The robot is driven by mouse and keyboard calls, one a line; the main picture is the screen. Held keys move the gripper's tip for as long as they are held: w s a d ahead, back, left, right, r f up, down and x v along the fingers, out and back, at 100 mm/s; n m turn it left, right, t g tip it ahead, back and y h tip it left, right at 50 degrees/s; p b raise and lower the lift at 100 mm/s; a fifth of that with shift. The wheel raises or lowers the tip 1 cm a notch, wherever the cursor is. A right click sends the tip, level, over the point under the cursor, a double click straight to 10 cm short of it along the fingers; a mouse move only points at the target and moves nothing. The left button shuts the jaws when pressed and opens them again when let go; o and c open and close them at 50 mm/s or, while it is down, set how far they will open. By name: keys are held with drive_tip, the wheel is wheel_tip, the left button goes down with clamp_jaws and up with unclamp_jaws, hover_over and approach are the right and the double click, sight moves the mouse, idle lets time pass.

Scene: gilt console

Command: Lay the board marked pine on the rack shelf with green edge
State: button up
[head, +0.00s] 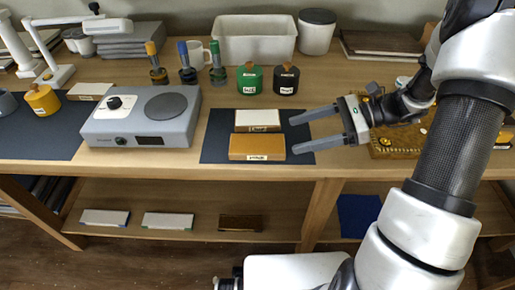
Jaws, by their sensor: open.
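Two labelled boards lie on a dark mat (215,140) on the tabletop: a pale cream board (257,117) behind and an orange-brown board (257,143) in front. Their labels are too small to read surely, so I cannot tell which is marked pine. My gripper (296,133) is open and empty just right of both boards, its fingers pointing left. On the lower shelf lie two pale slabs with coloured front edges, a left one (105,217) and a middle one (168,220); the middle one's edge looks green. A dark brown slab (241,222) lies right of them.
A grey hotplate-like device (143,115) stands left of the mat. Green (250,78) and black (286,79) lidded jars, several coloured-top bottles and a white bin (254,40) stand behind. A yellowish tray (395,146) lies right, partly behind my arm.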

sight(263, 143)
drive_tip(key=b+x, duration=0.2)
drive_tip(key=x, duration=0.7)
drive_tip(key=shift+a+f, duration=0.2)
drive_tip(key=c, duration=1)
